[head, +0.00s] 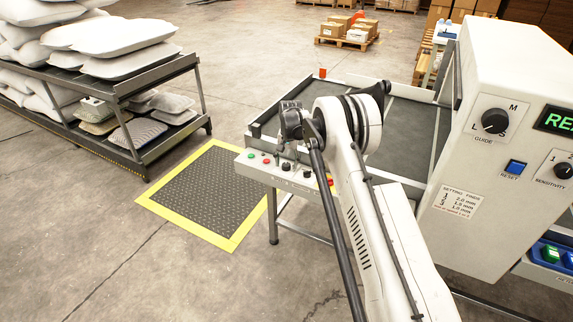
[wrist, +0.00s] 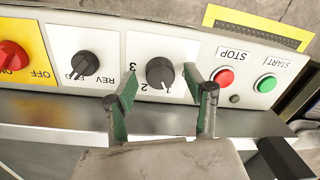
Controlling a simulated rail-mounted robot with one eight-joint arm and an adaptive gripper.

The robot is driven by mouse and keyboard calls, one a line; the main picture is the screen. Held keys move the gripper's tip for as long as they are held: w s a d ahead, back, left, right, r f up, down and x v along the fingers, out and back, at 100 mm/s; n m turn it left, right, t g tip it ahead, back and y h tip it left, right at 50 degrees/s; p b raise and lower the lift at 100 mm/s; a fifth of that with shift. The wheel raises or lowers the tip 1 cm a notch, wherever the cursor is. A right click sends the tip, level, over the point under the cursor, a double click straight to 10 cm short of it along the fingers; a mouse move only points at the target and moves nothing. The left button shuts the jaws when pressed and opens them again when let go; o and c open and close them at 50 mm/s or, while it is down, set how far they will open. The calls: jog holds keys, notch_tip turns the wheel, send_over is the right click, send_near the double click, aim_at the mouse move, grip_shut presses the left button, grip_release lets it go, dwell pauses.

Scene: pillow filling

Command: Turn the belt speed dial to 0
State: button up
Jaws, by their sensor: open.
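The belt speed dial (wrist: 160,72) is a round black knob on a white panel, seen upside down in the wrist view. The figures 3 and 2 show at its left; its other marks are hard to read. A pale pointer mark seems to face the bottom of the picture. My gripper (wrist: 160,80) is open, its two green-padded fingers to the left and right of the dial in the picture. I cannot tell whether they touch it. In the head view the dial (head: 286,167) is small, below my gripper, whose fingers are mostly hidden.
A FWD/REV knob (wrist: 85,66) and a red ON/OFF switch (wrist: 12,57) sit left of the dial in the wrist view. The red STOP button (wrist: 224,77) and green START button (wrist: 266,83) sit close on the right. The conveyor belt (head: 405,135) lies behind the panel.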

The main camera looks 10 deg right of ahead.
jog(key=shift+f, duration=0.35)
jog(key=shift+c, duration=0.3)
jog(key=c, duration=1.1)
jog(key=shift+o, duration=0.2)
